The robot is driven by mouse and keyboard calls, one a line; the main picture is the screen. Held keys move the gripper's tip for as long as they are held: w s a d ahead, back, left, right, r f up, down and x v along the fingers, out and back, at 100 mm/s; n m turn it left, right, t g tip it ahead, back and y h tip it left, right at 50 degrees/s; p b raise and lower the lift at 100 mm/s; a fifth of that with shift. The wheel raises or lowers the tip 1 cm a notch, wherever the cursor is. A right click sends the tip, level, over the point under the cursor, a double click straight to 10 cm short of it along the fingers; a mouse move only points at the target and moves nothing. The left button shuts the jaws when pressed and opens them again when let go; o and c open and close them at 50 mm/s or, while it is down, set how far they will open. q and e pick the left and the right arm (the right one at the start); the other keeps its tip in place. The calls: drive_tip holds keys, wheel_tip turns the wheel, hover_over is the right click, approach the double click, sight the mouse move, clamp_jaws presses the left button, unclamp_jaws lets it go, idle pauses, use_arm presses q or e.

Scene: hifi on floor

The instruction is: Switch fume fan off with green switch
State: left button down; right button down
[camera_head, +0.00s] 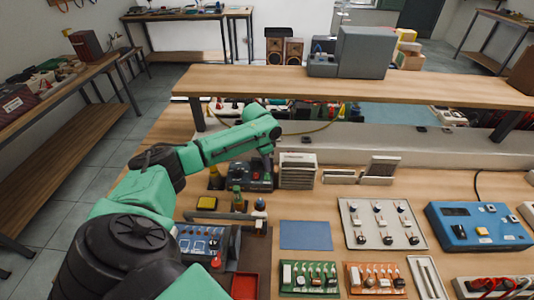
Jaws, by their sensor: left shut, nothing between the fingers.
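My left arm comes in from the lower left and bends down at a green wrist. My left gripper (267,166) points down at the back of the bench, beside a dark device with small red marks (238,183). The gripper is small here and looks shut, with nothing seen in it. Whether it touches the device I cannot tell. A white box with slats (298,172) stands just right of the gripper. I cannot make out for sure which thing is the fume fan, or a green switch; the gripper and wrist may hide part. My right gripper is not in view.
A raised wooden shelf (240,82) runs across behind the wrist. A blue mat (306,235), a white panel with knobs (382,224) and a blue instrument (478,226) lie to the right. A red tray (244,286) and green-topped bottle (237,199) are nearer my arm.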

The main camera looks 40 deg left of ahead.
sight(267, 174)
use_arm(q)
drive_tip(key=shift+f+b, duration=0.4)
drive_tip(key=shift+f, duration=0.5)
idle(0.3)
drive_tip(key=shift+r, duration=0.1)
wheel_tip(267, 174, up, 7)
drive_tip(key=p, duration=0.8)
